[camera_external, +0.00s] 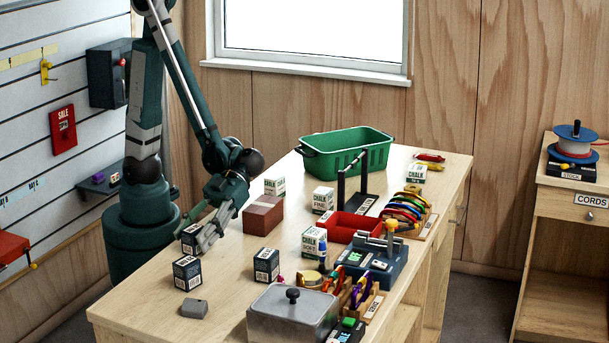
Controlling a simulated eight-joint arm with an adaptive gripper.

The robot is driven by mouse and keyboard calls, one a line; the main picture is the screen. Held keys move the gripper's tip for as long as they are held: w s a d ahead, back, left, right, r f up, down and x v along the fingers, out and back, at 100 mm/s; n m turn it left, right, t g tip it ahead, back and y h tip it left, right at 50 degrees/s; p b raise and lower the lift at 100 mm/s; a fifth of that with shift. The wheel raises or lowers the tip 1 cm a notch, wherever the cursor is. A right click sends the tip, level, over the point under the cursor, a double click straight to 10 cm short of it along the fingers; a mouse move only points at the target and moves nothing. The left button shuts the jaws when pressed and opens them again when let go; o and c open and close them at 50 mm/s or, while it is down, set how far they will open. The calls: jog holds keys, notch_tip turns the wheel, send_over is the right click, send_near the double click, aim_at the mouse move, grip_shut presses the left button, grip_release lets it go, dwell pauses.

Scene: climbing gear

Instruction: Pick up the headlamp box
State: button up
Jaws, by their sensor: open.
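Three small dark navy boxes with white print stand at the near left of the wooden table; the print is too small to tell which is the headlamp box. One dark box (190,239) is at my gripper, partly hidden by its fingers. A second dark box (187,273) stands in front of it, and a third dark box (266,266) stands to the right. My gripper (197,234) points down with its fingers open around or just beside the first box. I cannot tell whether they touch it.
A brown box (263,215) stands right of my gripper, with white chalk boxes (323,200) beyond. A grey block (194,308) lies in front. A green basket (346,153), red tray (350,227) and lidded metal container (289,316) occupy the table (140,309). Its front left corner is clear.

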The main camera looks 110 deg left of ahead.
aim_at(194, 227)
jog(key=c, duration=1)
jog(key=shift+r, duration=0.1)
jog(key=shift+r+p, duration=1.75)
jog(key=shift+r, duration=3.15)
